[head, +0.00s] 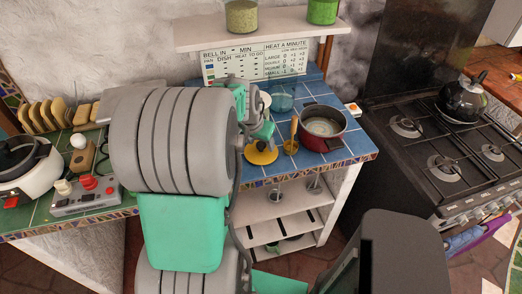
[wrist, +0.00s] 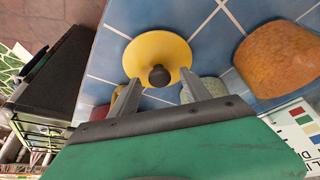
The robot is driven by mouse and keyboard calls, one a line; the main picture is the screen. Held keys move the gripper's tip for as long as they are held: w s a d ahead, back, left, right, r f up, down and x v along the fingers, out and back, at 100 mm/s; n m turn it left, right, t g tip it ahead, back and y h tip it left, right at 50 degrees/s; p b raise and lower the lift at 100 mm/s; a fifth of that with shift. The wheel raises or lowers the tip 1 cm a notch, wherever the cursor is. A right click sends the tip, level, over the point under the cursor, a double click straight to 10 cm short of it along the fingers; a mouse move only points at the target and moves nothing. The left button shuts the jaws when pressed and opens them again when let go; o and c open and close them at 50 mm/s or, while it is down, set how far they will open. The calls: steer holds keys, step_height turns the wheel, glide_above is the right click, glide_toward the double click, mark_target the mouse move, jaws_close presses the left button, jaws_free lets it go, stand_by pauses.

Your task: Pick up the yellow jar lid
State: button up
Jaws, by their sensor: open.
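The yellow jar lid (head: 261,154) lies on the blue tiled counter (head: 343,156), near its front edge, in the head view. In the wrist view the lid (wrist: 150,47) is a round yellow disc with a dark round knob (wrist: 158,77). My gripper (head: 261,143) is over the lid, partly covering it in the head view. In the wrist view my gripper (wrist: 160,82) is open, its two fingertips on either side of the knob, with a gap to each. Whether the fingertips are level with the knob I cannot tell.
A red pot (head: 331,140) stands to the right of the lid, with a yellow ladle-like utensil (head: 291,146) between them. An orange-brown object (wrist: 280,58) is at the right in the wrist view. A shelf (head: 265,33) with jars hangs above. The stove (head: 440,140) is farther right.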

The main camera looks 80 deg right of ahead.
steer(key=shift+c, duration=0.5)
jaws_close()
